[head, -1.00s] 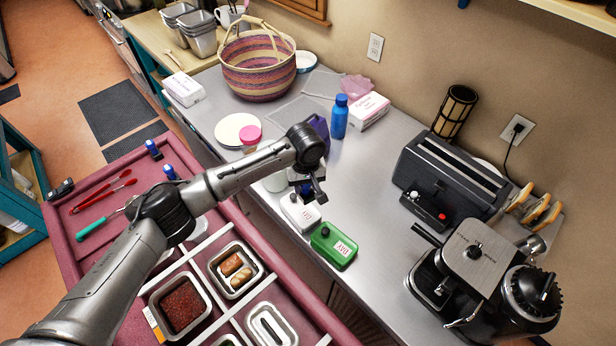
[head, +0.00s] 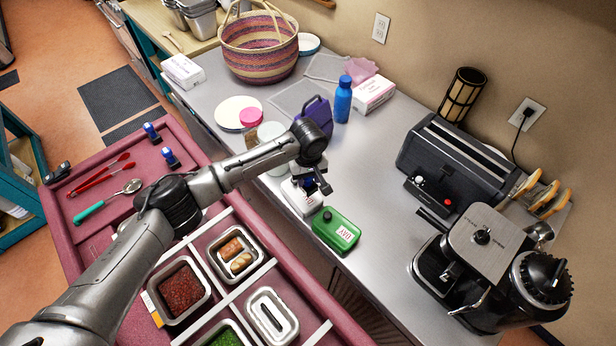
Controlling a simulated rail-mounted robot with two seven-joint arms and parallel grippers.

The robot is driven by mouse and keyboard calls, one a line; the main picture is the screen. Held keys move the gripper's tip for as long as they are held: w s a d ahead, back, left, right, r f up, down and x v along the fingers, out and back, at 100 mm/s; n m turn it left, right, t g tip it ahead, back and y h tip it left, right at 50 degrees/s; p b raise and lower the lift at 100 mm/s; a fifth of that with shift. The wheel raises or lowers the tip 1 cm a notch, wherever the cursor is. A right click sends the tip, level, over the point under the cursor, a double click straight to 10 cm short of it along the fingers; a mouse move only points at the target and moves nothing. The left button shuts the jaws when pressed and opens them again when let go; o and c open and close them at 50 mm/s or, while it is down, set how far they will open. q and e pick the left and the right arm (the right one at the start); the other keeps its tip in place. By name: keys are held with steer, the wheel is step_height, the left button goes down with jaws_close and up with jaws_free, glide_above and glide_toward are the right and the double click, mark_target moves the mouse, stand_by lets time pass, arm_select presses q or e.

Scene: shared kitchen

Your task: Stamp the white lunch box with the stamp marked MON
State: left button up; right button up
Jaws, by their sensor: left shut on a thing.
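The white lunch box (head: 297,201) sits on the grey counter near its front edge, partly hidden by my left gripper. My left gripper (head: 312,186) is right over the box, shut on a dark blue stamp (head: 308,189) that is mostly hidden between the fingers. I cannot read the stamp's marking or tell whether it touches the lid. Two other blue stamps, one farther back (head: 152,132) and one nearer (head: 170,157), stand on the pink cart at the left; their markings are too small to read. My right gripper is not in view.
A green lunch box (head: 336,230) with a red-lettered label stands just right of the white one. Jars, a purple object (head: 312,110) and a blue bottle (head: 343,99) stand behind. A toaster (head: 458,165) and coffee machine (head: 485,262) occupy the right. Counter between is clear.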

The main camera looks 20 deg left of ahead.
mark_target(308, 188)
arm_select(q)
step_height(308, 188, down, 4)
steer(key=b, duration=0.4)
steer(key=shift+r, duration=0.25)
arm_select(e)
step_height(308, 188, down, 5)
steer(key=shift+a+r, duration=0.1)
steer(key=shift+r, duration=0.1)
arm_select(q)
steer(key=shift+f, duration=0.95)
steer(key=shift+p, duration=0.3)
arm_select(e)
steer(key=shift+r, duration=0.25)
arm_select(q)
steer(key=shift+p, duration=0.35)
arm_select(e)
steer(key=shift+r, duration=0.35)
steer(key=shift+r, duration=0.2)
arm_select(q)
steer(key=shift+f, duration=0.15)
steer(key=shift+f, duration=0.45)
